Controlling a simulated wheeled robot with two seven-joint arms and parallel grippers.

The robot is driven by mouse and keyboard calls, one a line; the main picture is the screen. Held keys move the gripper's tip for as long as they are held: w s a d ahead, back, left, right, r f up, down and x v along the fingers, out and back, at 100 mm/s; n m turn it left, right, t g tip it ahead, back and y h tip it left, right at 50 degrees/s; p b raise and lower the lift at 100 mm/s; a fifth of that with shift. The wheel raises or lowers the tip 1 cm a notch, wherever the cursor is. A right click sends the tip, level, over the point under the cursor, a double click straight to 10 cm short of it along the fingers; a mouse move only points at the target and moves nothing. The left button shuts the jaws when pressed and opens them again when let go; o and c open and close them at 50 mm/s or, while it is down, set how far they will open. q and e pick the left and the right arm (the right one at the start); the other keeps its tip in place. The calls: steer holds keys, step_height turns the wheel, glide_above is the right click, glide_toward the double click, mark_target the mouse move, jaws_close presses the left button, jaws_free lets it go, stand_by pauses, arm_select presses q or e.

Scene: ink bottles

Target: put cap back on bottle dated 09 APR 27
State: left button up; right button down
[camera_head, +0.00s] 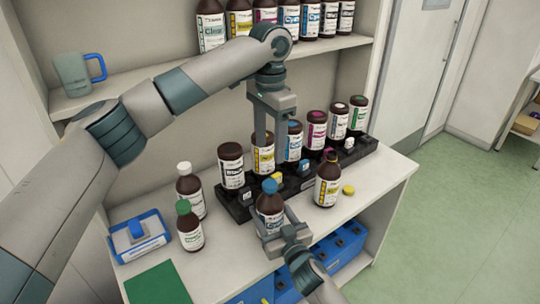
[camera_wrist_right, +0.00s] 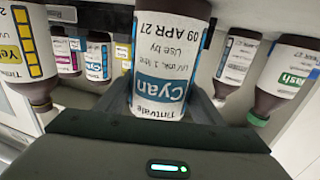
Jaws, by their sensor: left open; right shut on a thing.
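A brown Cyan bottle (camera_head: 270,213) stands upright in front of the black rack, with a blue cap (camera_head: 270,186) on its top. How tightly the cap sits cannot be told. In the right wrist view its label (camera_wrist_right: 165,70), seen upside down, reads Cyan and 09 APR 27. My right gripper (camera_head: 283,230) is shut around this bottle's body, from the front right. My left gripper (camera_head: 272,158) is open and points down above and behind the blue cap, with its fingers apart and empty, in front of the rack bottles.
The black rack (camera_head: 238,208) holds several bottles behind. A Yellow bottle (camera_head: 327,186) stands right of the held bottle, with a loose yellow cap (camera_head: 348,190) beside it. White-capped (camera_head: 191,192) and green-capped (camera_head: 190,228) bottles stand left, near a blue tray (camera_head: 160,236) and green mat (camera_head: 156,285).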

arm_select(q)
steer(key=shift+r, duration=0.35)
arm_select(e)
steer(key=shift+c, duration=2.2)
jaws_free()
steer(key=shift+s, duration=0.15)
arm_select(q)
steer(key=shift+f+b, duration=1.65)
arm_select(e)
steer(key=v, duration=1.7)
steer(key=shift+d, duration=0.1)
